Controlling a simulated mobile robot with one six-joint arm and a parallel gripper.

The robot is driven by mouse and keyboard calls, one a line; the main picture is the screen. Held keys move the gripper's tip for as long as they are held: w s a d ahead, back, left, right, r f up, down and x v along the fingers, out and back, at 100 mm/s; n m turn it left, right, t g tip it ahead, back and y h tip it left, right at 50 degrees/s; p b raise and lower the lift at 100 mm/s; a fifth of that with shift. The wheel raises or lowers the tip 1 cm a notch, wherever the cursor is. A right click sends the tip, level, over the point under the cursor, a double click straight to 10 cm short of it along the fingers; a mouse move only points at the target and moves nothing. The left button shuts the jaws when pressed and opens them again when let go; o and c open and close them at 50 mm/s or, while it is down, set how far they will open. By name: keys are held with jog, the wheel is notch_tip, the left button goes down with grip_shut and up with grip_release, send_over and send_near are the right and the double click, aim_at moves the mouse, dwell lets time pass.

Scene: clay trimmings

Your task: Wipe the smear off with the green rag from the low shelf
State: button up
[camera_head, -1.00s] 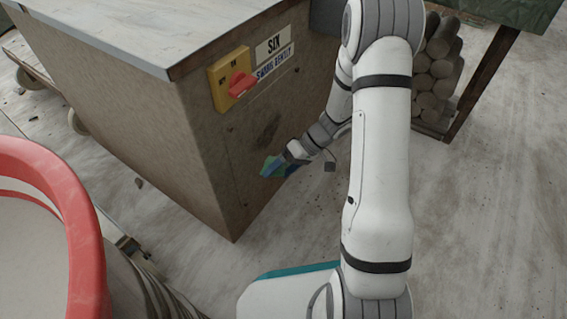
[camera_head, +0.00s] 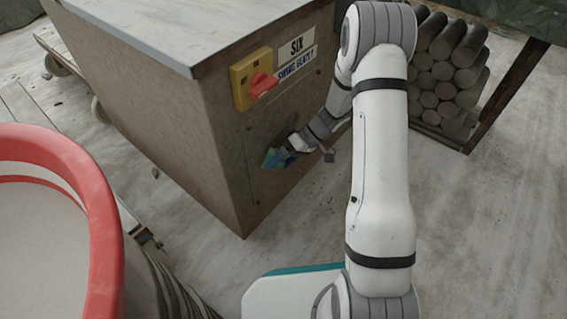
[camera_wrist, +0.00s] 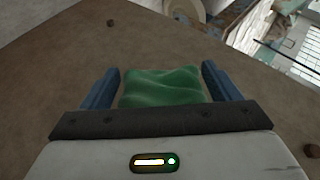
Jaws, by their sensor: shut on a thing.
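My gripper (camera_head: 274,158) is shut on the green rag (camera_wrist: 163,87), which shows between its blue fingers in the wrist view. In the head view the rag and fingers are at the brown side panel (camera_head: 228,150) of a cabinet, below the red switch; I cannot tell whether the rag touches the panel. The smear (camera_head: 284,134) is a faint dark patch on that panel, just above the gripper and partly hidden by my wrist. The low shelf cannot be made out.
A red switch (camera_head: 262,85) on a yellow plate and a sign (camera_head: 296,47) are on the panel above my gripper. A red-rimmed bin (camera_head: 98,205) stands at the left. Stacked logs (camera_head: 440,75) are at the right. The floor at right is clear.

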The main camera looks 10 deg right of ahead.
jog(key=shift+w+a, duration=0.55)
dwell(0.9)
jog(key=shift+w+d+b, duration=0.65)
jog(key=shift+w+d, duration=0.4)
jog(key=shift+d, duration=0.15)
jog(key=shift+w+d+b, duration=0.8)
jog(key=shift+w+d, duration=3.9)
jog(key=shift+w, duration=0.3)
jog(key=shift+s+a+r+p, duration=0.6)
jog(key=shift+s+a+r, duration=0.55)
jog(key=shift+s+a, duration=0.1)
